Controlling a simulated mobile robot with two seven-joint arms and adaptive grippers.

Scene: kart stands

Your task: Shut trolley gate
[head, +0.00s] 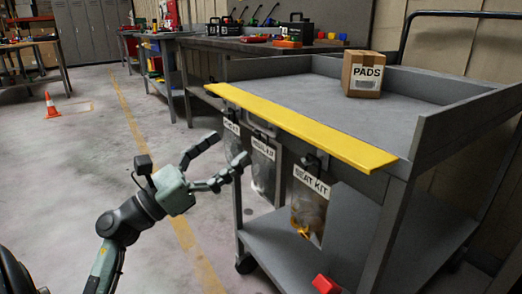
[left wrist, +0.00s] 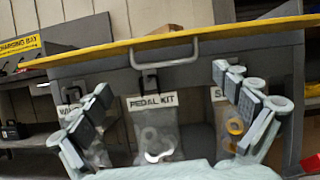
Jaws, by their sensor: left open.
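The grey trolley (head: 384,215) stands at the right of the head view. A long yellow strip (head: 300,126) runs along its near top edge, roughly level with the top deck; I cannot tell whether it is a lowered gate or only an edge. A grey bar handle (left wrist: 165,62) sits under the strip in the left wrist view, on the trolley's front. It also shows partly in the head view (head: 259,124). My left gripper (head: 228,149) is open and empty, left of the trolley front, with its fingers towards the handle and apart from it. My right gripper is out of view.
Clear bags hang on clips under the strip, among them a SEAT KIT bag (head: 307,207) and a PEDAL KIT bag (left wrist: 156,132). A PADS box (head: 364,74) stands on the deck. A red object (head: 325,284) is low in front.

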